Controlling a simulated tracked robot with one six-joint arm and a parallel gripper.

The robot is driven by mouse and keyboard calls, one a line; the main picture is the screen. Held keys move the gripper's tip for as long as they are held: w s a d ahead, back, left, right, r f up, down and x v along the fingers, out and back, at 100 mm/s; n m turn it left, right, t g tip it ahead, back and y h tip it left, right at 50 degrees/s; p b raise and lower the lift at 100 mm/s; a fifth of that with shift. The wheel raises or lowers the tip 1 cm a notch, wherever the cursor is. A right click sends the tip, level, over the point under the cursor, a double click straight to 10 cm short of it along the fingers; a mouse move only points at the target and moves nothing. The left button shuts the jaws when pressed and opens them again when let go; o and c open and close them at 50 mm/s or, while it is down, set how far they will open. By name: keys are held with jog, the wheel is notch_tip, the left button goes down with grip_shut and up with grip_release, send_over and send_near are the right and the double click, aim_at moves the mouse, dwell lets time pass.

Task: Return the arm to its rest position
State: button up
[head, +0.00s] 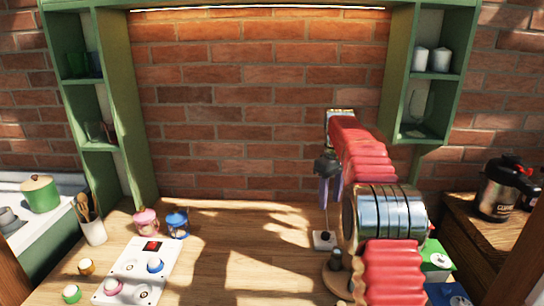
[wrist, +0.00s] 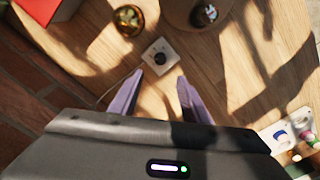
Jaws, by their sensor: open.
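My arm is red with a metal joint and reaches over the right half of the wooden table (head: 240,265) in the head view. My gripper (head: 327,203) hangs with purple fingers pointing down above a small white square base with a black knob (head: 324,241). In the wrist view my gripper (wrist: 160,77) has its two fingers apart with only bare table between them. The white base with the knob (wrist: 160,54) lies just beyond the fingertips, apart from them.
A white panel (head: 128,262) with knobs lies at the left, with pink (head: 146,222) and blue (head: 177,223) lantern-like pots behind. A brick wall and green shelves (head: 110,100) stand behind. A round wooden piece (head: 338,282) sits close by my arm. The table's middle is clear.

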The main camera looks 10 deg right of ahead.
jog(key=s+a+f+m, duration=0.1)
jog(key=s+f+m, duration=0.2)
jog(key=s+f, duration=0.15)
jog(key=s+a+r+m+t, duration=0.1)
jog(key=s+a, duration=0.3)
jog(key=s, duration=0.8)
jog(key=s+a+r+t, duration=0.2)
jog(key=s+a+r, duration=0.2)
jog(key=s, duration=0.8)
jog(key=s+a+r+m+t, duration=0.1)
jog(key=s+a, duration=0.5)
jog(key=s, duration=0.6)
notch_tip(320, 180, up, 2)
jog(key=shift+s+m+t, duration=0.25)
jog(key=shift+m+t, duration=0.05)
jog(key=shift+t, duration=0.5)
